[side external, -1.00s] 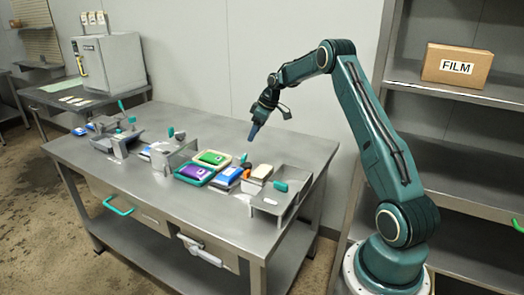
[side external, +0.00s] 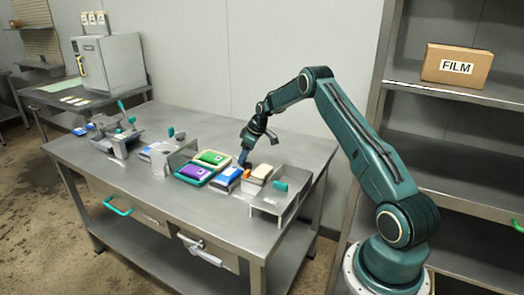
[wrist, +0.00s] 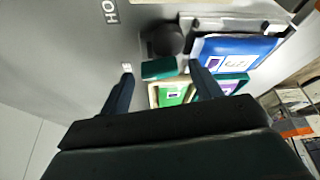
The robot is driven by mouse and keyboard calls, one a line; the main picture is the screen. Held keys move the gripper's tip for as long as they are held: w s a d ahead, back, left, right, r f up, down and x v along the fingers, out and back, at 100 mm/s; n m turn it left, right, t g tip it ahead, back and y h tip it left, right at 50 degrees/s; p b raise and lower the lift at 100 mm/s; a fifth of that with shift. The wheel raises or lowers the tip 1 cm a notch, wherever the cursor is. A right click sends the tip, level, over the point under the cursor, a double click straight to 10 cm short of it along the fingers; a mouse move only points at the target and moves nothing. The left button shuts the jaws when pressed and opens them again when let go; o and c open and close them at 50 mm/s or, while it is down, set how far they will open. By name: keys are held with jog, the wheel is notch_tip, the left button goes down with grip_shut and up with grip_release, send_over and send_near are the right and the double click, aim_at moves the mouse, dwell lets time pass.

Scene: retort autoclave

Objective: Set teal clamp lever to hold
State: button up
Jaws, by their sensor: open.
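The teal clamp lever (wrist: 160,68) shows in the wrist view as a short teal block beside a dark round pivot (wrist: 165,40). My gripper (wrist: 161,70) is open, with one dark finger on each side of the lever; I cannot tell whether either touches it. A partly cut-off label starting "HO" (wrist: 110,11) is on the grey surface at the upper left. In the side view my gripper (side external: 243,156) points down at the back of the table, behind the blue pouch (side external: 228,176), and hides most of the lever.
Green (side external: 211,158) and purple (side external: 195,173) pouches in trays lie left of the gripper. A small orange item (side external: 247,174) and a grey fixture with a teal knob (side external: 281,185) stand to the right. The front of the steel table (side external: 170,205) is mostly clear.

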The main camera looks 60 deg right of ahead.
jog(key=c, duration=1)
jog(key=shift+m, duration=0.5)
jog(key=m, duration=0.1)
jog(key=m+h, duration=0.1)
jog(key=m, duration=0.1)
jog(key=m+h, duration=0.1)
jog(key=m, duration=0.1)
jog(key=shift+a, duration=0.25)
jog(key=m+h, duration=0.1)
jog(key=m, duration=0.2)
jog(key=m+g+h, duration=0.1)
jog(key=m, duration=0.1)
jog(key=shift+w+m, duration=0.1)
jog(key=shift+m, duration=0.3)
jog(key=o, duration=1)
